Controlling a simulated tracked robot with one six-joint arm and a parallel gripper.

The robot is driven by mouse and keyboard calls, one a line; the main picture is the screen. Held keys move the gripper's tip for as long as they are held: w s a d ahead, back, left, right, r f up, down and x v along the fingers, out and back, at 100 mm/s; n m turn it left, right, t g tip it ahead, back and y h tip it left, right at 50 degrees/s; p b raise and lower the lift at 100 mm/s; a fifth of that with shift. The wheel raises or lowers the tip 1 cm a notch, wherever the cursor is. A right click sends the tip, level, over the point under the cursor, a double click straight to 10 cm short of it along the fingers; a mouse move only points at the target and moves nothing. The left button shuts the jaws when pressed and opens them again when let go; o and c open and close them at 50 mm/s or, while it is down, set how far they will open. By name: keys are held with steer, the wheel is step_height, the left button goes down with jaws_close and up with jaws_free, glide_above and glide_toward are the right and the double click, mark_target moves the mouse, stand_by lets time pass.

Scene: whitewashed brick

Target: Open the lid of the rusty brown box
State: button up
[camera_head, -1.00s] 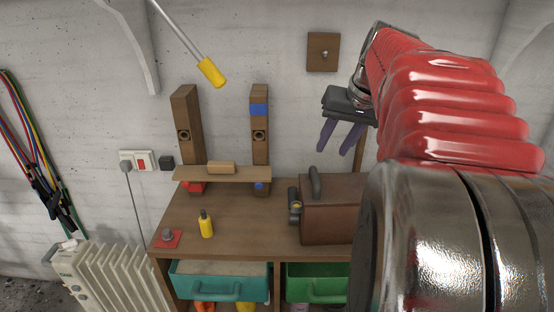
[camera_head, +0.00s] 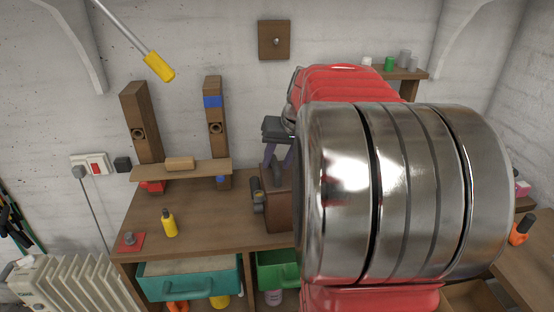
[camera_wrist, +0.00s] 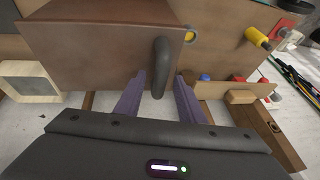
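The rusty brown box (camera_head: 278,208) stands on the wooden workbench in the head view, and my arm hides its right part. In the head view my gripper (camera_head: 277,158) is just above the box, partly hidden by my arm.
The workbench (camera_head: 200,215) has free room left of the box. A yellow bottle (camera_head: 169,222) and a red plate (camera_head: 130,242) stand there. Wooden posts with a small shelf (camera_head: 180,170) rise behind. Teal (camera_head: 190,280) and green (camera_head: 277,272) drawers are below.

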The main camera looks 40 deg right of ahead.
steer(key=shift+c, duration=0.2)
jaws_close()
stand_by(0.4)
